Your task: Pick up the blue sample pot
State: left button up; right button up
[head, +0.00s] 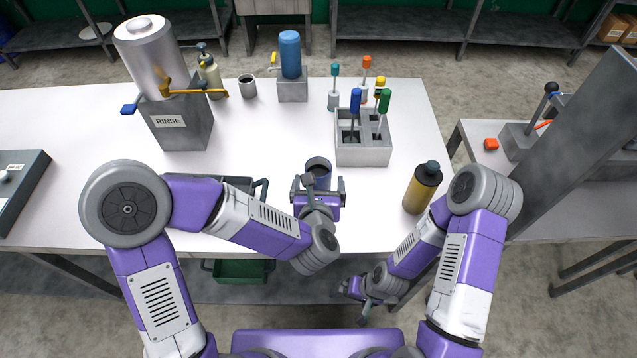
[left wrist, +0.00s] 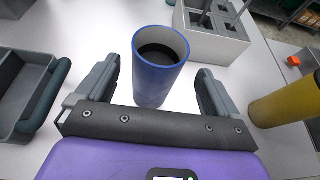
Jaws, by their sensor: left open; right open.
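The blue sample pot (left wrist: 158,82) stands upright on the white table, open at the top with a dark inside. It also shows in the head view (head: 318,178). My left gripper (head: 319,186) is open, with one finger on each side of the pot. In the left wrist view, a gap shows between each finger and the pot. My right gripper (head: 358,304) is empty and low, in front of the table's front edge.
A grey block with colored-handled tools (head: 363,157) stands behind and right of the pot. A yellow bottle (head: 421,192) stands to the right. A grey tray (left wrist: 22,95) lies left of the pot. The rinse dispenser (head: 178,127) stands at the back left.

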aim_at(319, 169)
pick_arm(q)
jog(key=x, duration=0.5)
jog(key=shift+a+f+b, duration=0.2)
jog(key=shift+f+b, duration=0.1)
jog(key=shift+f, duration=0.05)
jog(key=shift+c, duration=0.2)
jog(key=c, duration=1.2)
